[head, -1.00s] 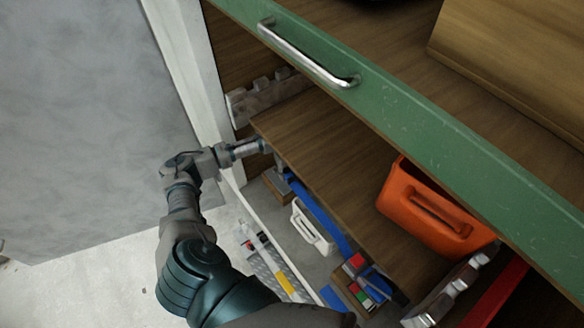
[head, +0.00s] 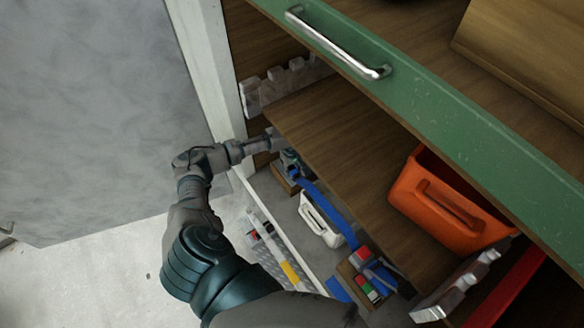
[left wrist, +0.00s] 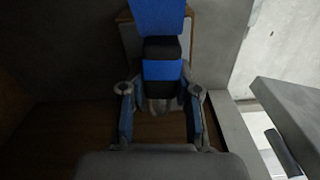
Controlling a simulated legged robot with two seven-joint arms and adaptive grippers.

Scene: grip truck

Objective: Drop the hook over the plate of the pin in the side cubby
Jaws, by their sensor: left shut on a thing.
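My left gripper (head: 288,156) reaches in under the wooden shelf at the cubby's left end. It is shut on the strap's hook, which the shelf and gripper mostly hide in the head view. In the left wrist view a dull grey piece of the hook (left wrist: 160,105) shows between the fingers of the left gripper (left wrist: 160,96). A blue strap (head: 328,208) runs from the gripper toward the lower right; its blue and black end (left wrist: 161,70) lies just beyond the fingers. I cannot make out the pin or its plate. My right gripper is not in view.
A wooden shelf (head: 350,165) overhangs the cubby. An orange bin (head: 440,205) sits on it at the right. A white handled case (head: 320,222) and a wooden block with coloured pieces (head: 348,272) stand in the cubby. A green rail with a metal handle (head: 335,42) crosses above.

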